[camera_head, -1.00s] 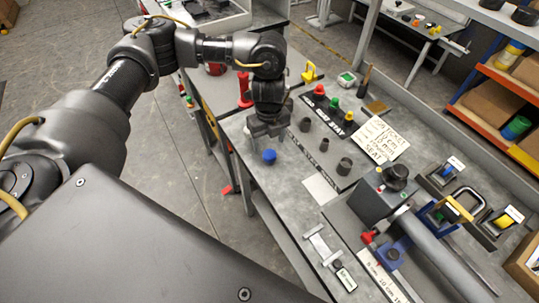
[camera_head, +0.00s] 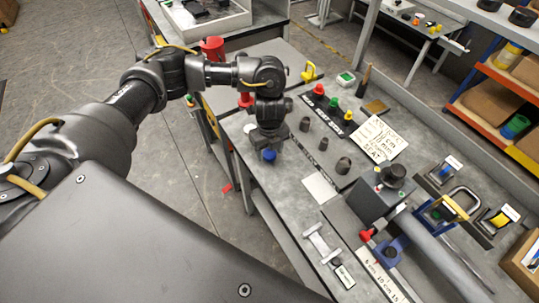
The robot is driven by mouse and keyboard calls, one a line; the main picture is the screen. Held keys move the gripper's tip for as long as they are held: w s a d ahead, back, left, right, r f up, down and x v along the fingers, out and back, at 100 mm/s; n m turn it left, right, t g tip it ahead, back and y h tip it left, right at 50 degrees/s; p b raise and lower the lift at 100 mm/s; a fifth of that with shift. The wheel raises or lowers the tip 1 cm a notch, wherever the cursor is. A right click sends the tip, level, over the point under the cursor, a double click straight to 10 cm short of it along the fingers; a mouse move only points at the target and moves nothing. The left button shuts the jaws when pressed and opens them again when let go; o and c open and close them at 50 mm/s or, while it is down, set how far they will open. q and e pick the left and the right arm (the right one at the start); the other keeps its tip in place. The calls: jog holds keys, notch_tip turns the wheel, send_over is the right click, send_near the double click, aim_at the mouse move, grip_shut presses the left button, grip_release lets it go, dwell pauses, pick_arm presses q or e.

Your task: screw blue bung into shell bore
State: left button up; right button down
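The blue bung (camera_head: 269,155) stands on the grey bench near its left edge. My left gripper (camera_head: 268,148) points down right at the bung, and its fingers hide part of it. I cannot tell whether the fingers touch the bung or how far apart they are. A long grey cylinder (camera_head: 445,262), which looks like the shell, lies at the lower right beside a dark block (camera_head: 368,204). I cannot make out its bore from here. My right gripper is not in view.
Red, green and yellow-marked bungs stand in a black rack (camera_head: 330,112), with several dark grey plugs (camera_head: 323,144) in front. A lettered card (camera_head: 379,138) lies beside them. A white sheet (camera_head: 320,188) and a caliper-like tool (camera_head: 322,245) lie nearer. The bench around the bung is mostly clear.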

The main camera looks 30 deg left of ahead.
pick_arm(q)
jog(key=c, duration=0.8)
jog(key=shift+o, duration=0.2)
jog(key=shift+r, duration=0.1)
jog(key=shift+w+r, duration=0.1)
jog(key=shift+r, duration=0.45)
jog(key=w+d+r+b, duration=0.5)
jog(key=w+d+r, duration=0.2)
jog(key=d+r, duration=0.4)
jog(key=shift+w+d+r+b, duration=0.15)
jog(key=shift+d+r+b, duration=0.15)
jog(key=shift+d+r, duration=0.1)
jog(key=s+a+r+n, duration=0.8)
jog(key=s+a+n, duration=0.1)
jog(key=n, duration=1.2)
jog(key=shift+s+a+r+n, duration=0.3)
jog(key=shift+s+r+n, duration=0.1)
jog(key=shift+s, duration=0.4)
